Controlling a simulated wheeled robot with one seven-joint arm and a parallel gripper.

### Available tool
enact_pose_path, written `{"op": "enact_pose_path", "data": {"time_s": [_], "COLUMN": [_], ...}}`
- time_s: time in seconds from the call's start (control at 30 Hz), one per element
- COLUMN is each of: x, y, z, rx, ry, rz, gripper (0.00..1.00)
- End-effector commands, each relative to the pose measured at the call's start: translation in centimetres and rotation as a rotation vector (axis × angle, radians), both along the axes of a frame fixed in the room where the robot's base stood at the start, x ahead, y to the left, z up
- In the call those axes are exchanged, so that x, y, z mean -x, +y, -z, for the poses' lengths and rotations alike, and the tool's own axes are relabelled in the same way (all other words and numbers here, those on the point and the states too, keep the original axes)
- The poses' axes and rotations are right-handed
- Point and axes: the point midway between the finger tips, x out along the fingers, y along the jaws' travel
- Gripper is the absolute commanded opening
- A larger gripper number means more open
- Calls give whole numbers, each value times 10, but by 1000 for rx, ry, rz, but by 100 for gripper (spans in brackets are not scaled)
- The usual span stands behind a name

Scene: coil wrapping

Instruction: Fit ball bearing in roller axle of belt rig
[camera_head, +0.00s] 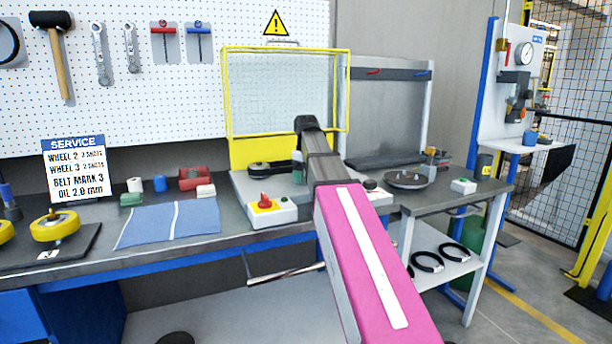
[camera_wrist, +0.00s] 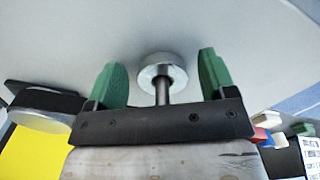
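In the wrist view my gripper (camera_wrist: 160,64) has two green fingers spread apart, with visible gaps to what stands between them. Between them is a bright metal ring-shaped piece (camera_wrist: 152,62) with a dark shaft (camera_wrist: 163,92) at its middle. I cannot tell whether the ring is the ball bearing or part of the roller. The belt rig (camera_head: 243,184) is a grey plate on the bench with a black belt roller (camera_head: 272,168), which also shows at left in the wrist view (camera_wrist: 45,108). In the head view my arm hides most of the gripper; one green finger shows above the rig.
A yellow-framed guard (camera_head: 262,151) stands raised behind the rig. A switch box with a red knob (camera_head: 270,211) sits in front. A blue cloth (camera_head: 170,224), small coloured parts and yellow wheels (camera_head: 56,226) lie left. A round metal plate (camera_head: 408,180) lies right.

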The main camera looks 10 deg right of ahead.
Motion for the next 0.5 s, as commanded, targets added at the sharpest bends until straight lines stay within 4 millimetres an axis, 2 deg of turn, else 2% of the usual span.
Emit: {"op": "enact_pose_path", "data": {"time_s": [0.27,0.37,0.5], "x": [0,-1,-1], "y": [0,0,0], "z": [-3,-11,-32], "rx": [0,0,0], "ry": [0,-1,-1], "rz": [0,0,0], "gripper": [77,77,77]}}
